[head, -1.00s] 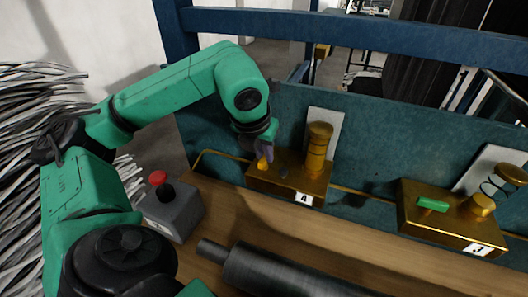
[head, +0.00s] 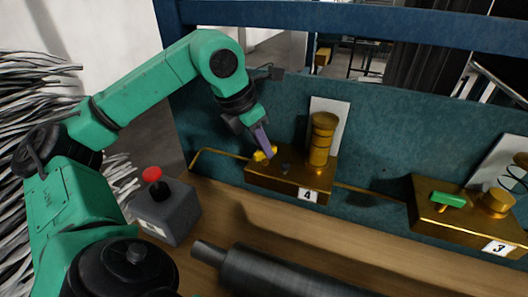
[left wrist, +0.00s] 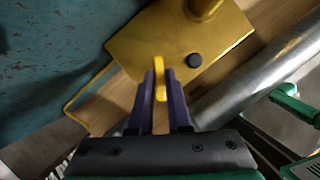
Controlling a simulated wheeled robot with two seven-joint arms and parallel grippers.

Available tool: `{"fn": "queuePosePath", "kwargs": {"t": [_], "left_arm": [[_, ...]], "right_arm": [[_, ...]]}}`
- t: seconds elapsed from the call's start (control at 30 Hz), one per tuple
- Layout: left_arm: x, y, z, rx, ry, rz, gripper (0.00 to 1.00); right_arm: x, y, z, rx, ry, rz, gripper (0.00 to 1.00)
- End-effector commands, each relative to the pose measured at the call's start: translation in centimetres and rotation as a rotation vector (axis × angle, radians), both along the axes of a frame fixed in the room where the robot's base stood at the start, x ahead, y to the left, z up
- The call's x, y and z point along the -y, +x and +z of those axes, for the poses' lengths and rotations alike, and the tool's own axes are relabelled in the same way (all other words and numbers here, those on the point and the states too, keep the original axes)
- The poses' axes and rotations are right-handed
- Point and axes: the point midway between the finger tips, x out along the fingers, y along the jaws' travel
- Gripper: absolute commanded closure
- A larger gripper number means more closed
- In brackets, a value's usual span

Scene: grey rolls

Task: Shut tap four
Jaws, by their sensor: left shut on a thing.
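Tap four is a brass block (head: 283,185) with a "4" label, a ribbed brass column (head: 320,150) and a yellow handle (head: 261,155). It stands against the teal panel. My left gripper (head: 268,153) reaches down to the handle from above, tilted. In the left wrist view its purple fingers (left wrist: 160,88) are on either side of the yellow handle (left wrist: 160,68), shut on it. The fingers partly hide the handle. A dark round knob (left wrist: 194,61) sits beside it on the block. My right gripper is not in view.
Tap three, a brass block (head: 465,222) with a green handle (head: 447,199), stands to the right. A grey box with a red button (head: 152,174) is at the left. A dark metal roll (head: 285,272) lies in front. Wooden surface shows between.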

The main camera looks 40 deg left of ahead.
Motion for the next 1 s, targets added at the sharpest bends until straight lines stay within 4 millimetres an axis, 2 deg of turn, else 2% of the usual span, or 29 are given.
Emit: {"fn": "queuePosePath", "kwargs": {"t": [0.1,0.37,0.7,1.0], "left_arm": [[-0.1,0.1,-0.1,0.002,-0.001,-0.105,1.00],[-0.3,0.1,0.2,0.001,-0.002,-0.351,1.00],[-0.4,0.3,0.5,0.001,-0.001,-0.666,1.00],[-0.4,0.4,0.5,0.005,0.000,-0.867,1.00]], "right_arm": [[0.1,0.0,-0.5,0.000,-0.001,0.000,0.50],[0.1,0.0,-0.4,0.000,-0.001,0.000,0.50],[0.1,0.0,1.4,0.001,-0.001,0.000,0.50],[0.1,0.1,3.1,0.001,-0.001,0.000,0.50]]}}
